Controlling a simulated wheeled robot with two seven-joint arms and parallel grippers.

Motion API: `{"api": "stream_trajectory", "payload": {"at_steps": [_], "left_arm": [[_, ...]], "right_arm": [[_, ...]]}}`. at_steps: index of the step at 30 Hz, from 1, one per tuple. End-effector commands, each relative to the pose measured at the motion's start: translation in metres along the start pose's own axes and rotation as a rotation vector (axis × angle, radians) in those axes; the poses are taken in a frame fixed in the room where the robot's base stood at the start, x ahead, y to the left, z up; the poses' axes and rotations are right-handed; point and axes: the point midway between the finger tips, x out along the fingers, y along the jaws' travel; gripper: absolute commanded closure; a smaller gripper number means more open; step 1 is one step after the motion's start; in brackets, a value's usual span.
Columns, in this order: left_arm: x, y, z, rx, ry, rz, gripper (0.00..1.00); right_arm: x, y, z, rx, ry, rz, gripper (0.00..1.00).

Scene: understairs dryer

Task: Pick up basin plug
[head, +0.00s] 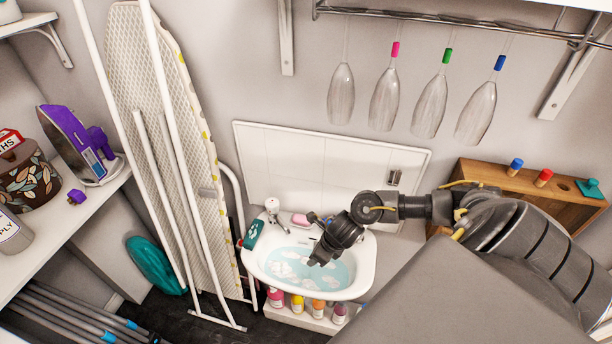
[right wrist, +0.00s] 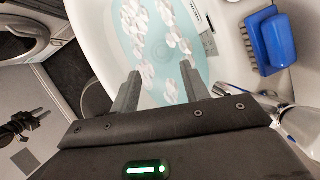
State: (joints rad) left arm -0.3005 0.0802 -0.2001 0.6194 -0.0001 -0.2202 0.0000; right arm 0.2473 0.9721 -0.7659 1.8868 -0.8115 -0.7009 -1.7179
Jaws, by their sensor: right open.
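The white basin (head: 350,290) holds pale blue water with white foam patches. In the head view, my right gripper (head: 318,260) points down over the basin. In the right wrist view, my right gripper (right wrist: 158,88) is open and empty, with the water beyond its fingers. A small round grey spot (right wrist: 163,48) shows through the water ahead of the fingers; I cannot tell whether it is the plug or the drain. No basin plug shows clearly. A dark jointed shape (right wrist: 22,124) at the left edge may be my left gripper; its jaws are unclear.
The basin tap (head: 272,206) stands at the back left; it also shows close by my right gripper in the wrist view (right wrist: 298,122). A blue brush (right wrist: 270,42) and a pink soap (head: 300,220) lie on the rim. Glasses (head: 387,98) hang above. An ironing board (head: 165,130) leans left.

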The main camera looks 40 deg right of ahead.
Motion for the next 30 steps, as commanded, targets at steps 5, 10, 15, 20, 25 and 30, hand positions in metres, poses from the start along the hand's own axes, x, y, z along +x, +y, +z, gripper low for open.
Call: {"api": "stream_trajectory", "payload": {"at_steps": [5,10,15,20,25,30], "left_arm": [[0.007,0.000,0.000,0.000,0.001,0.000,0.64],[0.029,0.001,0.002,0.000,0.001,0.000,0.64],[0.057,0.001,0.004,0.000,0.002,0.000,0.64],[0.073,0.001,0.005,0.000,0.002,0.000,0.64],[0.072,0.001,0.005,0.000,0.003,0.000,0.64],[0.081,0.001,0.005,0.000,0.003,0.000,0.64]], "right_arm": [[0.008,0.001,-0.003,0.001,-0.001,0.001,0.54],[0.032,0.002,-0.013,0.003,-0.001,0.002,0.54],[0.065,0.002,-0.026,0.004,-0.002,0.001,0.54],[0.085,0.002,-0.032,0.005,-0.003,0.001,0.54],[0.087,0.001,-0.029,0.004,-0.003,0.001,0.54],[0.098,0.002,-0.030,0.005,-0.003,0.001,0.54]]}}
